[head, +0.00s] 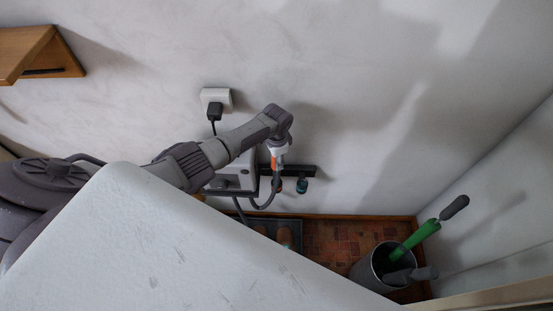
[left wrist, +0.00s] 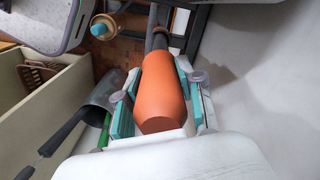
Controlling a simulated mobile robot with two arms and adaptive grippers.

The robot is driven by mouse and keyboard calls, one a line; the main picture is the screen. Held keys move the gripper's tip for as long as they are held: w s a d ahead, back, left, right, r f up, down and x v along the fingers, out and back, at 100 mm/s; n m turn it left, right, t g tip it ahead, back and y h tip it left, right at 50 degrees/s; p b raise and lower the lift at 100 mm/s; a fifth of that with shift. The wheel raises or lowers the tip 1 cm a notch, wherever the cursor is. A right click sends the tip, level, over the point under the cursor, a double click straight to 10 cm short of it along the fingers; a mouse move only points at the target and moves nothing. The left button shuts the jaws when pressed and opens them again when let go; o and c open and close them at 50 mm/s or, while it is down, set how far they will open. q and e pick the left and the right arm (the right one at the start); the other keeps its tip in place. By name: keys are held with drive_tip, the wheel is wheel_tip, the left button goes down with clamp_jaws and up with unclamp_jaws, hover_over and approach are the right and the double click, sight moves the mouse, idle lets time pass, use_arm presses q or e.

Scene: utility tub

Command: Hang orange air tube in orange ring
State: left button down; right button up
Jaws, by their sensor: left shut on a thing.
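The orange air tube (left wrist: 165,88) is a thick orange handle on a dark hose. My left gripper (left wrist: 160,105) is shut on it, with teal pads on both sides. In the head view my left gripper (head: 279,148) is by the wall, and a little of the orange tube (head: 274,163) shows below it. A dark rack (head: 297,170) on the wall is right beside the tube. A small orange patch (head: 279,186) shows under the rack; I cannot tell whether it is the orange ring. My right gripper is not in view.
A teal-tipped item (head: 302,186) hangs at the rack, and a grey hose (head: 265,204) loops below the tube. A grey bin (head: 366,270) with a green-handled tool (head: 415,240) stands lower right. A large pale surface (head: 170,240) fills the foreground. A socket (head: 216,98) is above left.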

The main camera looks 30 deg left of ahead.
use_arm(q)
drive_tip(key=shift+r+p, duration=3.7)
drive_tip(key=shift+r, duration=0.3)
drive_tip(key=shift+f, duration=0.15)
drive_tip(key=shift+f, duration=0.3)
drive_tip(key=b, duration=0.9)
approach(277, 174)
drive_tip(key=shift+w+a+f, duration=0.15)
drive_tip(key=shift+w+f, duration=0.05)
drive_tip(key=shift+f, duration=0.65)
drive_tip(key=shift+w+a+f, duration=0.1)
drive_tip(key=shift+w+f, duration=0.05)
drive_tip(key=shift+f, duration=0.7)
drive_tip(key=shift+w+a+f, duration=0.15)
drive_tip(key=shift+w+f, duration=0.05)
drive_tip(key=shift+f, duration=0.65)
